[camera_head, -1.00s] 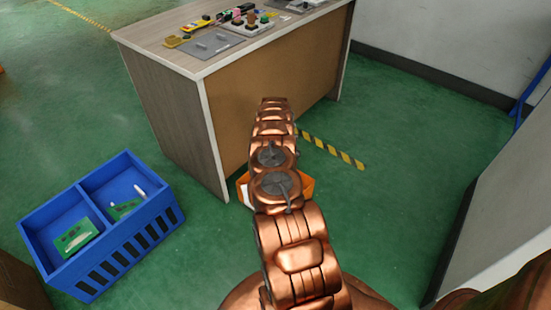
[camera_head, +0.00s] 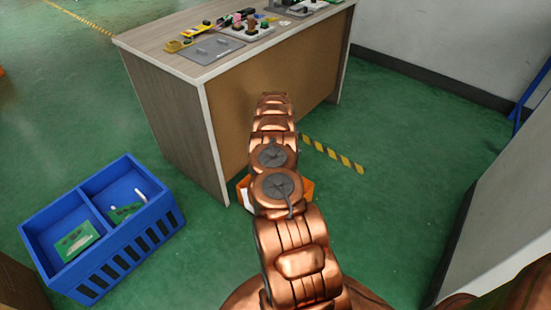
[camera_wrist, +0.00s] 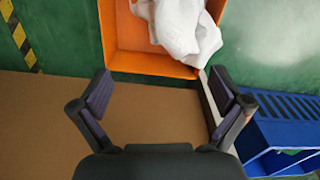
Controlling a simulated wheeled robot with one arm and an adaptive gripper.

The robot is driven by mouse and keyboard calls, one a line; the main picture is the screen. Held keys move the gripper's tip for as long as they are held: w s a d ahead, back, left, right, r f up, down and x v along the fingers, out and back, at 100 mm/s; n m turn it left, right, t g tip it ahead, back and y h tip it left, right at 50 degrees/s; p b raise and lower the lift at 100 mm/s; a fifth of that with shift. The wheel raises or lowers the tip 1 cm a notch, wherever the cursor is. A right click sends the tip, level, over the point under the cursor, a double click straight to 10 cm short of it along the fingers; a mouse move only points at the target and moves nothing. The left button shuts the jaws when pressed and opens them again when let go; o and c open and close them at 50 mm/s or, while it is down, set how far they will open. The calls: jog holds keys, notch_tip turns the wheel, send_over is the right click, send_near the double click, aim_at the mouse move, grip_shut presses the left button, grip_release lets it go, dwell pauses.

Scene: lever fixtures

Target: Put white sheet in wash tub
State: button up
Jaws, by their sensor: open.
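The white sheet (camera_wrist: 182,24) lies crumpled inside an orange tub (camera_wrist: 150,62) in the wrist view. Part of it is cut off by the top of the picture, and a fold reaches the tub's near rim. In the head view, the orange tub (camera_head: 306,190) stands on the floor beside the table, mostly hidden by my arm, and a bit of white shows at its left. My gripper (camera_wrist: 160,92) is open, with nothing between its fingers. In the wrist view it is on the near side of the tub, apart from the sheet. The head view hides it behind my arm.
A blue two-compartment crate (camera_head: 128,237) holding green boards stands on the floor at left; it also shows in the wrist view (camera_wrist: 285,130). A table (camera_head: 175,120) with tools and parts on top stands behind the tub.

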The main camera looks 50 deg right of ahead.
jog(key=shift+r, duration=0.65)
jog(key=shift+r, duration=0.1)
notch_tip(320, 180, up, 12)
dwell(0.4)
